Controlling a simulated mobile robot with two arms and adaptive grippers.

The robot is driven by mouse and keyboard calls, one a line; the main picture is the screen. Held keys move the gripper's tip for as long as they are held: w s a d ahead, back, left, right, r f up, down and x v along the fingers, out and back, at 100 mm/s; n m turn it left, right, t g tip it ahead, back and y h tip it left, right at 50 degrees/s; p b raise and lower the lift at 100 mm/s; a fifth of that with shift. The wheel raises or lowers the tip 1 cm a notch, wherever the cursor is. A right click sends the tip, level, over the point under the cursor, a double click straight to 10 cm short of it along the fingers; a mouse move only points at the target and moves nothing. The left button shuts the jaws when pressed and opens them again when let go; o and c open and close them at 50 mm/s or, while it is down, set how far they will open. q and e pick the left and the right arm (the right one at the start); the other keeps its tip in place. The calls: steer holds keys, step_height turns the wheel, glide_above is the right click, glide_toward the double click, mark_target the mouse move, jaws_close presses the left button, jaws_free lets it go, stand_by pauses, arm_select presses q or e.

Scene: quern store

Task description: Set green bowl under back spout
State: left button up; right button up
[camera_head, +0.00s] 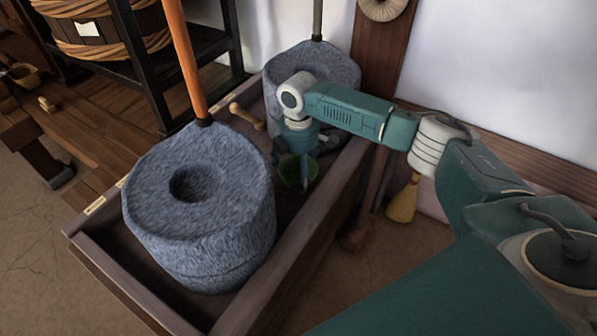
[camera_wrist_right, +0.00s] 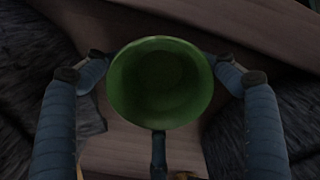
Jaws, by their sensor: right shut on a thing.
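The green bowl (camera_head: 291,180) is in the tray between the two stone querns, nearer the back one. My right gripper (camera_head: 301,168) points down over it and is shut on it. In the right wrist view the bowl (camera_wrist_right: 160,82) appears open side toward the camera and looks empty, with blue fingers (camera_wrist_right: 158,85) around its rim. The back quern (camera_head: 345,70) stands just beyond the gripper, partly covered by my arm. Its spout is not clearly visible. My left gripper is not in view.
The front quern (camera_head: 205,235) with an orange handle (camera_head: 185,60) stands left of the bowl. The wooden tray wall (camera_head: 290,275) runs close on the right. A wooden scoop or pestle (camera_head: 247,116) lies behind. A small brush (camera_head: 403,203) is outside the tray.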

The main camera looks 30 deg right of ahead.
steer(key=o, duration=1.6)
steer(key=shift+o, duration=0.2)
step_height(320, 180, up, 8)
steer(key=f+p, duration=0.1)
steer(key=p, duration=0.1)
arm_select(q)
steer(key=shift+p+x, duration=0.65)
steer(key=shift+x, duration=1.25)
arm_select(e)
step_height(320, 180, up, 5)
glide_above(298, 180)
steer(key=shift+r, duration=0.1)
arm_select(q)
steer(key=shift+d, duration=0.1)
arm_select(e)
steer(key=shift+d, duration=0.1)
